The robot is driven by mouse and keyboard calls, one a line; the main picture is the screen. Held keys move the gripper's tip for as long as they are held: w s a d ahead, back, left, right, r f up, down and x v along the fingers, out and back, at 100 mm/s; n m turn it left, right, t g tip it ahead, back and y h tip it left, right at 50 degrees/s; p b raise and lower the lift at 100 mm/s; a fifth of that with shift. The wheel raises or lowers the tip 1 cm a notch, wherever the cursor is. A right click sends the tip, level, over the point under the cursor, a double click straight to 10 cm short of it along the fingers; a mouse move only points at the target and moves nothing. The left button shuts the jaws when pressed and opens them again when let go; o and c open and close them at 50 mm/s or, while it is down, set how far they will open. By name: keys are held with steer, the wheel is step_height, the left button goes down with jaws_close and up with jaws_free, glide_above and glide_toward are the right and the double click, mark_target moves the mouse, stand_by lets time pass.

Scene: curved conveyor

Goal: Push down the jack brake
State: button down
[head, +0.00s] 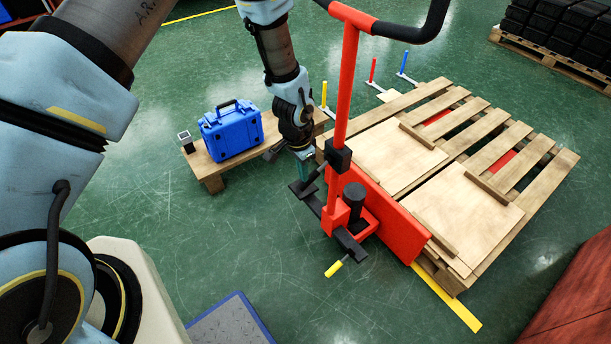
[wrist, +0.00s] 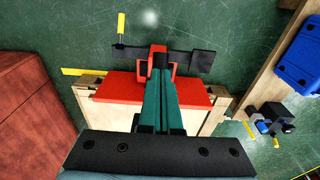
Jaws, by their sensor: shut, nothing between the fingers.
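The red pallet jack (head: 342,95) stands upright in the head view, with its forks under a wooden pallet. A black foot bar (head: 349,243) crosses low at its base. A short lever with a yellow end (head: 335,269) sticks out beside it near the floor. The wrist view also shows the black bar (wrist: 202,61) and yellow-ended lever (wrist: 121,28) at the top. I cannot tell for sure which part is the brake. My gripper (head: 304,180) is shut and empty, pointing down just left of the jack's mast. Its teal fingers (wrist: 162,80) overlap the red base in the wrist view.
The wooden pallet (head: 490,117) with boards lies right of the jack. A blue case (head: 232,132) rests on a low wooden platform (head: 208,174) at left. Black stacked goods (head: 558,22) stand at upper right. Green floor is clear in front of the jack.

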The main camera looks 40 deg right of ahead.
steer(key=a, duration=0.1)
steer(key=a+r+p, duration=0.1)
steer(key=a, duration=0.1)
steer(key=shift+w, duration=0.1)
steer(key=shift+r, duration=0.1)
step_height(320, 180, up, 11)
steer(key=a+b, duration=0.1)
steer(key=shift+f, duration=0.2)
stand_by(0.6)
steer(key=w+a+r+n+t+p, duration=0.1)
steer(key=w+a+r+n, duration=0.3)
steer(key=w+a+r, duration=0.3)
steer(key=w+a+r+n+p, duration=0.1)
steer(key=w+a+r+n, duration=0.3)
steer(key=a, duration=0.6)
steer(key=s+a+r+n+p, duration=0.1)
steer(key=a+r+n, duration=0.3)
steer(key=a, duration=0.6)
steer(key=s+a+r+n+y, duration=0.1)
steer(key=a+r+n, duration=0.4)
steer(key=a, duration=0.5)
steer(key=shift+a+r+t+p, duration=0.3)
steer(key=shift+a+r+p, duration=0.05)
steer(key=shift+r, duration=0.3)
